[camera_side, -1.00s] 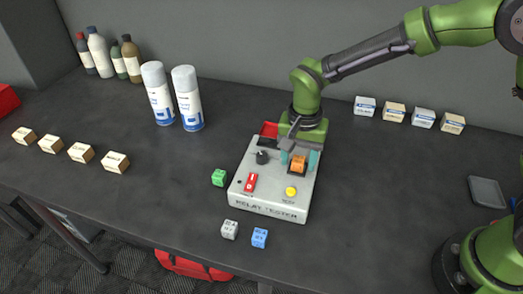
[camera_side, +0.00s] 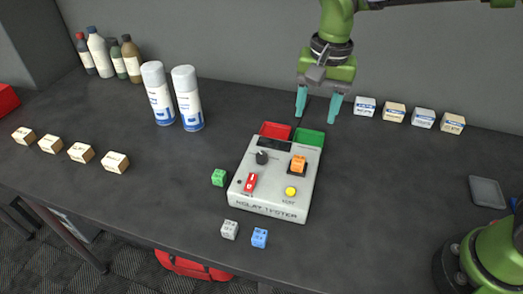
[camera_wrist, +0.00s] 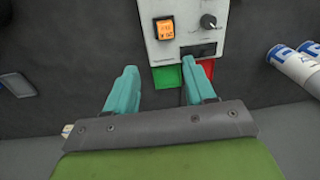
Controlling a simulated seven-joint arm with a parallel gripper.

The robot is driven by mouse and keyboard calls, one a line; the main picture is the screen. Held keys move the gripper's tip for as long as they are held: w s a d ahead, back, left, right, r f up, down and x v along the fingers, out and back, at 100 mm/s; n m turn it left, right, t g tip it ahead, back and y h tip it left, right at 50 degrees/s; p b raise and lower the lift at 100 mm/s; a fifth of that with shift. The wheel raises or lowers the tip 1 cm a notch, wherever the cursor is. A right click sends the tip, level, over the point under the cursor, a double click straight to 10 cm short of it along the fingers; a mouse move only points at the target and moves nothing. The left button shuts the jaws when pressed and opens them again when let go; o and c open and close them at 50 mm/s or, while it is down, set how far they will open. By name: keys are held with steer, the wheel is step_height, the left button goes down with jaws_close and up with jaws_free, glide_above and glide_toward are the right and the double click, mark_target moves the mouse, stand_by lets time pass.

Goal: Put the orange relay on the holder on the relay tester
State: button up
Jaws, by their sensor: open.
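The orange relay (camera_side: 298,163) sits on the dark holder (camera_side: 297,172) at the right of the relay tester (camera_side: 250,197). The relay also shows in the wrist view (camera_wrist: 165,30), lying square over the holder. My gripper (camera_side: 318,113) is open and empty, raised above and behind the tester, apart from the relay. In the wrist view its teal fingers (camera_wrist: 158,88) are spread with nothing between them.
A red bin (camera_side: 275,130) and a green bin (camera_side: 310,138) are at the tester's back edge. Green (camera_side: 219,178), grey (camera_side: 229,230) and blue (camera_side: 259,238) relays lie around the tester. Two spray cans (camera_side: 188,98) stand at left; small boxes (camera_side: 394,112) line the back right.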

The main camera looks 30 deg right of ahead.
steer(key=s+d+r+n+t, duration=0.2)
steer(key=s+d+t, duration=0.1)
steer(key=s+d, duration=0.3)
steer(key=s+d+r+n+t+y, duration=0.1)
steer(key=s+d+n+t, duration=0.1)
steer(key=s+d, duration=0.5)
steer(key=shift+s+r+t+y, duration=0.35)
steer(key=shift+s+t, duration=0.3)
steer(key=shift+t, duration=0.25)
